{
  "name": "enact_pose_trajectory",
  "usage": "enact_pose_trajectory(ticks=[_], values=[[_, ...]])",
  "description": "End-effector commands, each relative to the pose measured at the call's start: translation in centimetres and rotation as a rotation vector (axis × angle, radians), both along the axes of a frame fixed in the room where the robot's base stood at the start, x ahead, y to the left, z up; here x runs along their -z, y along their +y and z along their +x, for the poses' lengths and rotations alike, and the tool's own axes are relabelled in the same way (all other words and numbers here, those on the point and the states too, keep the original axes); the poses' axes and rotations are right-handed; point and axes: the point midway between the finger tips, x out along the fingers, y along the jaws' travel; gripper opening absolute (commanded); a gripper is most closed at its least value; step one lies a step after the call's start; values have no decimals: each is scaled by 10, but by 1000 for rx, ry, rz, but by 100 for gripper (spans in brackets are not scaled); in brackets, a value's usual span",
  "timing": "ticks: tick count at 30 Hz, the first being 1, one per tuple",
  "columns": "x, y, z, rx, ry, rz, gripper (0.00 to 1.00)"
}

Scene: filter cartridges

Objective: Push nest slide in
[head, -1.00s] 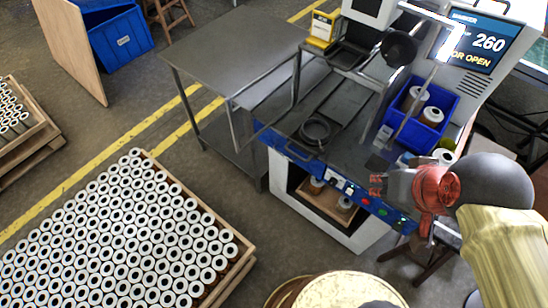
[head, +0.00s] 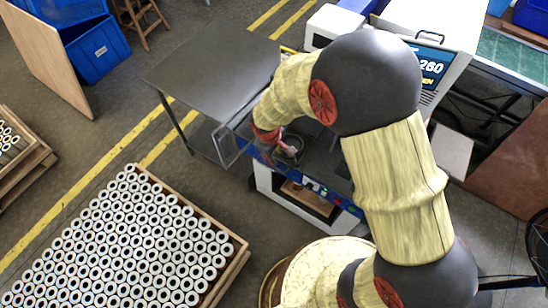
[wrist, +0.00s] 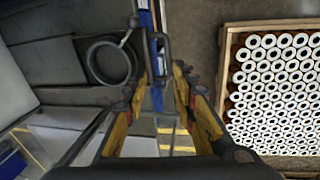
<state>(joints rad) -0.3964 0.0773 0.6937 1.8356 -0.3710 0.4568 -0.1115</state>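The nest slide shows as a dark round ring nest (wrist: 108,62) in the wrist view, on the machine's bed near its blue front edge. The nest also shows in the head view (head: 291,146), partly hidden by my arm. A dark loop-shaped handle (wrist: 166,45) lies right of the nest, across the blue edge. My gripper (wrist: 166,85) is open, its two yellow-sided fingers spread apart with the handle just ahead of the gap. Contact with the handle cannot be told. In the head view my gripper (head: 268,138) is at the machine's front edge, left of the nest.
A grey metal table (head: 210,62) stands left of the machine, with a metal bar frame (head: 225,145) between them. A pallet of white-topped cartridges (head: 125,240) lies at front left. The machine's screen (head: 432,66) is partly covered by my arm.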

Motion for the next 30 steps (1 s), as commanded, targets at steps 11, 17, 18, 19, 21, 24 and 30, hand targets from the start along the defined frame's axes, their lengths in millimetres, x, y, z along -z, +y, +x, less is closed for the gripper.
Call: enact_pose_trajectory(ticks=[11,17,18,19,21,24,30], values=[[47,7,-2,-57,28,-15,27],[77,4,3,-55,26,-14,27],[81,3,4,-56,26,-14,27],[85,3,4,-56,27,-15,27],[91,2,5,-56,26,-14,27],[96,2,6,-55,24,-13,27],[98,2,7,-55,24,-13,27]])
